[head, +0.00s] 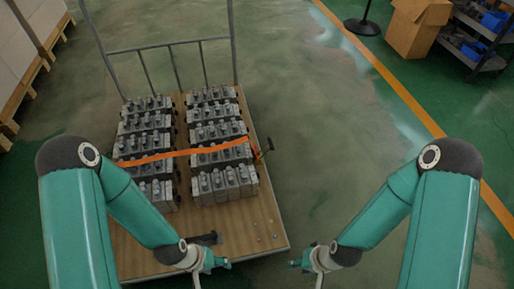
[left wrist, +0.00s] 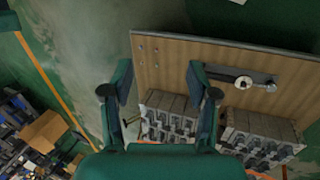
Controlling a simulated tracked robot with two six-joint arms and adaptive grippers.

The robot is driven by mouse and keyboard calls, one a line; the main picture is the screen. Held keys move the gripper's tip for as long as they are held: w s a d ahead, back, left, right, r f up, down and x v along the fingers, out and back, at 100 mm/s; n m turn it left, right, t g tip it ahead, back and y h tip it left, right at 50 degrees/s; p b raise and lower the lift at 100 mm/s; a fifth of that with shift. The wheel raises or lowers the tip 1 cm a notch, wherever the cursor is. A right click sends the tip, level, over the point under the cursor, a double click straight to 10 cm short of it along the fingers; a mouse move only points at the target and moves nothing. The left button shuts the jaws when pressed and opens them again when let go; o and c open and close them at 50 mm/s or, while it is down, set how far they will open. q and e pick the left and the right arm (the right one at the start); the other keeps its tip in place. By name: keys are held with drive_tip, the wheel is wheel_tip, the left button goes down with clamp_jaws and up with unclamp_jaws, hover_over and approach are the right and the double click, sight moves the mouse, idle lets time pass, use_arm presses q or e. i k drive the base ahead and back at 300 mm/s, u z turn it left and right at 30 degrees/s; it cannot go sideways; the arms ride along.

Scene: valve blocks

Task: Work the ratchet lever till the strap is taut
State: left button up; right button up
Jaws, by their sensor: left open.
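An orange strap (head: 180,157) runs across the rows of grey valve blocks (head: 222,131) on a wooden-decked cart. The ratchet with its lever (head: 263,149) is at the strap's right end, by the cart's right edge. It is small and I cannot tell the lever's angle or how taut the strap is. My left gripper (head: 221,265) is over the cart's near edge, well short of the ratchet. In the left wrist view its fingers (left wrist: 160,78) are spread and empty. My right gripper (head: 299,264) is just right of the cart's near corner, apart from everything; its jaw opening is unclear.
The cart deck (head: 245,225) has a bare near strip with a dark fitting (head: 205,239) on it. A metal handle frame (head: 170,45) rises at its far end. Floor right of the cart is clear. A cardboard box (head: 417,27) and shelving (head: 480,40) stand far right.

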sight(271, 146)
drive_tip(key=z, duration=1.4)
drive_tip(key=i, duration=0.15)
drive_tip(key=u, duration=2.95)
drive_tip(key=i, duration=0.15)
drive_tip(key=u, duration=1.05)
drive_tip(key=k, duration=1.55)
drive_tip(key=z, duration=1.2)
drive_tip(key=i, duration=1)
drive_tip(key=z, duration=0.15)
